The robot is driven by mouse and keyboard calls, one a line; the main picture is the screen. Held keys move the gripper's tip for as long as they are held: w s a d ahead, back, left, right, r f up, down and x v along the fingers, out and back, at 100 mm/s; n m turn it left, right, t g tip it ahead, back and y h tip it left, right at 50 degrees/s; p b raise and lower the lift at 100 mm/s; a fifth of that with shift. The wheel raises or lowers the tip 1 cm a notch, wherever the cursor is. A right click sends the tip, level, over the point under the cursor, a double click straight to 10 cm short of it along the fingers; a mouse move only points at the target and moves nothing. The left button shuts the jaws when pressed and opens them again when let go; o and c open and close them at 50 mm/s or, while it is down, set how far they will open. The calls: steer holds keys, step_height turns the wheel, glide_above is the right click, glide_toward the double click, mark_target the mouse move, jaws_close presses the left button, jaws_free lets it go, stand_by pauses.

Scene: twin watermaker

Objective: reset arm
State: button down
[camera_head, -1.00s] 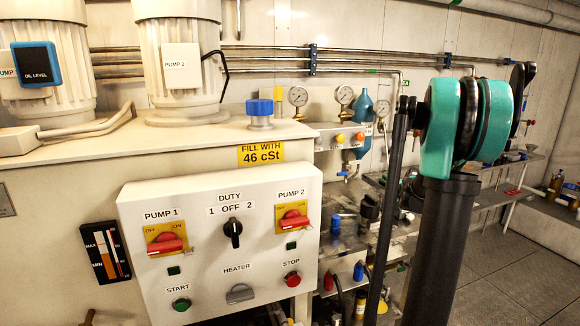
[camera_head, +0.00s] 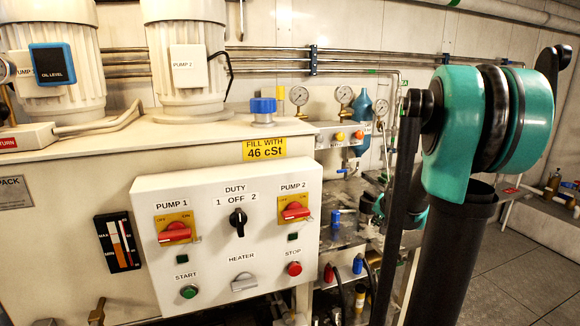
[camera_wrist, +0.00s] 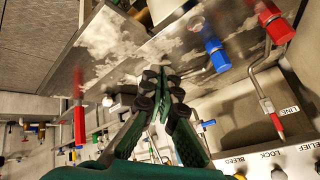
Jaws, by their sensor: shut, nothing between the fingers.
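My gripper (camera_wrist: 160,88) shows in the wrist view, its fingertips together and nothing between them. It hangs in free space before a metal bench with red and blue handles. In the head view my teal and black arm joint stands at the right, with dark links below it. The fingers cannot be made out in the head view.
A white control box (camera_head: 215,265) with pump switches faces me at the left, under two motors on a cream tank. A metal bench (camera_head: 345,230) with gauges (camera_head: 343,95) and a blue bottle (camera_head: 363,118) stands behind my arm. Bare floor (camera_head: 510,275) shows at the right.

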steer(key=s+a+f+n+g, duration=0.1)
steer(key=s+a+f+n, duration=0.1)
steer(key=s, duration=0.7)
steer(key=s+a+f+n+g, duration=0.1)
steer(key=s+a+f, duration=0.3)
steer(key=s, duration=0.5)
steer(key=s+a+f+n+g, duration=0.1)
steer(key=s+a+f+n, duration=0.2)
steer(key=s, duration=0.6)
steer(key=shift+s+a+f+n, duration=0.2)
steer(key=shift+s+a+n, duration=0.2)
steer(key=shift+a, duration=0.8)
